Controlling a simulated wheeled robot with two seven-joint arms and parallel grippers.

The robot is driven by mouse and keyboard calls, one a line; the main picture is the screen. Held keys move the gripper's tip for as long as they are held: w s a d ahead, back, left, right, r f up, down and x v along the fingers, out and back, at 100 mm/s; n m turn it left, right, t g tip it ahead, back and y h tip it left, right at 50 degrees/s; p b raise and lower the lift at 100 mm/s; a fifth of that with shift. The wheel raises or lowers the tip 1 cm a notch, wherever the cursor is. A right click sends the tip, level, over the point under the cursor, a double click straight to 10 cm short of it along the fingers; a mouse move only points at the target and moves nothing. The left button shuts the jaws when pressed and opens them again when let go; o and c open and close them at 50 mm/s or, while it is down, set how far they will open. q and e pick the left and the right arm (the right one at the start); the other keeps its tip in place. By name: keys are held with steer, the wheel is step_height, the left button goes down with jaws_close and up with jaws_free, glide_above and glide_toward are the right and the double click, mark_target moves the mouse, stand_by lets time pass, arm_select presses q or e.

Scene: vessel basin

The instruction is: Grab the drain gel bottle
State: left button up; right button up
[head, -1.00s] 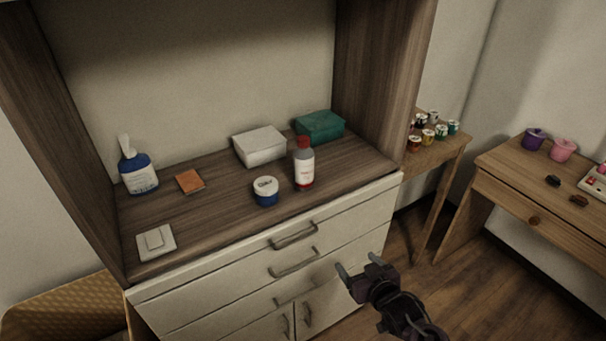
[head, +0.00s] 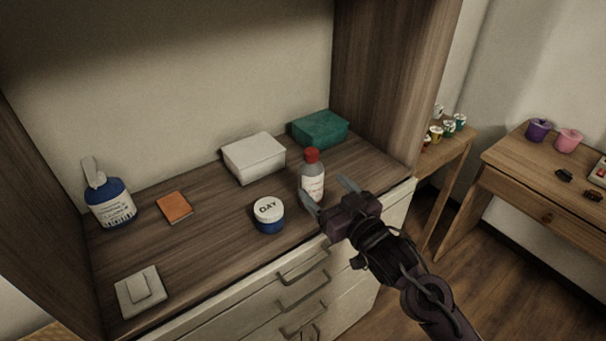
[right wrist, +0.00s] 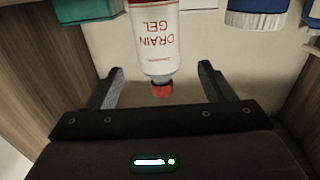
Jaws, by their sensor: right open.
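The drain gel bottle (head: 312,178) is white with a red cap and stands upright on the wooden counter, toward its right side. In the right wrist view the bottle (right wrist: 158,38) appears upside down, with its "DRAIN GEL" label facing me and its red cap near the space between the fingers. My right gripper (head: 329,193) is open and empty, right in front of the bottle; its fingers (right wrist: 161,85) lie on either side of the cap in the wrist picture. I cannot tell whether they touch the bottle. My left gripper is not in view.
A blue jar with a white "DAY" lid (head: 268,213) stands just left of the bottle. A white box (head: 254,158) and a green box (head: 320,129) sit behind. A blue pump bottle (head: 108,203), orange square (head: 174,206) and white switch plate (head: 140,291) are farther left. The cabinet's side panel (head: 395,80) rises at right.

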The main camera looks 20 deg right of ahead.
mark_target(318, 181)
steer(key=shift+p+x, duration=0.4)
steer(key=shift+x, duration=0.7)
steer(key=x, duration=0.2)
steer(key=p+x, duration=0.1)
steer(key=shift+w+f, duration=0.25)
steer(key=shift+w, duration=0.15)
steer(key=shift+w+a, duration=0.15)
steer(key=shift+w, duration=0.15)
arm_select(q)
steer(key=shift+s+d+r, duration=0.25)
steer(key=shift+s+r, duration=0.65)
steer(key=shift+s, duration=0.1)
arm_select(e)
steer(key=c, duration=1.2)
steer(key=shift+o, duration=0.2)
